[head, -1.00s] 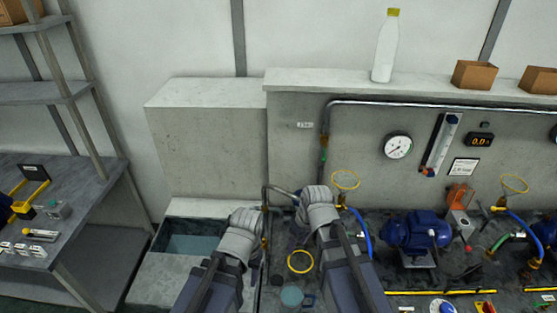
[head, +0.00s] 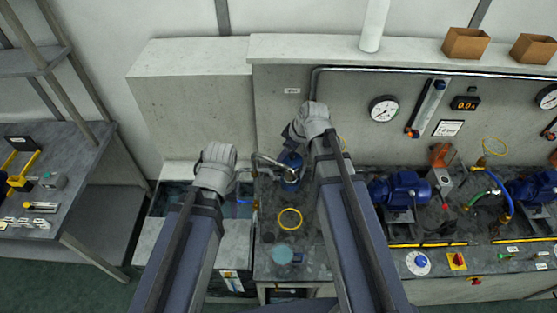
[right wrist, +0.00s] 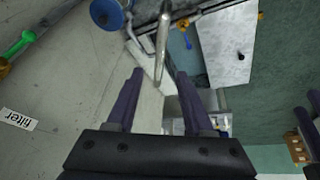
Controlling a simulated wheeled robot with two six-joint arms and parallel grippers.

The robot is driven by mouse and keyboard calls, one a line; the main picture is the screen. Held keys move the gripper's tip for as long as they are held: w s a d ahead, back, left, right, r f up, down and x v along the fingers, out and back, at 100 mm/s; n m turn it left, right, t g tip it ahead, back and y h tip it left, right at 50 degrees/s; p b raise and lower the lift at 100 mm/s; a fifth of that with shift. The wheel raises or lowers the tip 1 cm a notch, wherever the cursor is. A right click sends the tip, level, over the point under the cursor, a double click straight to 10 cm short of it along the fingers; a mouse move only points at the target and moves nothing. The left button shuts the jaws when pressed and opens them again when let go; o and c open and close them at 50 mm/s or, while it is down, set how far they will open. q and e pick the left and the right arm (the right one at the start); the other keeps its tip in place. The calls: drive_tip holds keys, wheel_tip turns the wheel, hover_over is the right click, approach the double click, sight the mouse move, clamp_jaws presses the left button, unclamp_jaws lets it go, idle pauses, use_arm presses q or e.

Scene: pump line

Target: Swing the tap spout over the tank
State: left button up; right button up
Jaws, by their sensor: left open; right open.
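The grey bent tap spout (head: 267,159) stands on its post at the counter's left end. In the head view its free end points right, beside a dark blue round part (head: 291,167), away from the water-filled tank (head: 158,203) at the left. The spout also shows in the right wrist view (right wrist: 162,42), beyond the fingertips. My right gripper (right wrist: 160,74) is open with nothing between its fingers; in the head view (head: 308,122) it is right of the spout. My left gripper (head: 215,160) is left of the spout, over the tank side; its fingers are hidden.
A yellow ring (head: 290,219) lies on the counter in front of the spout. Blue pumps (head: 400,190) and hoses stand to the right. A concrete wall (head: 290,110) with gauges rises behind. A shelf and bench (head: 60,215) stand at the left.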

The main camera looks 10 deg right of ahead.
drive_tip(key=b+x, duration=0.5)
drive_tip(key=x, duration=0.2)
drive_tip(key=shift+b, duration=0.4)
drive_tip(key=shift+c, duration=0.4)
clamp_jaws()
idle(0.6)
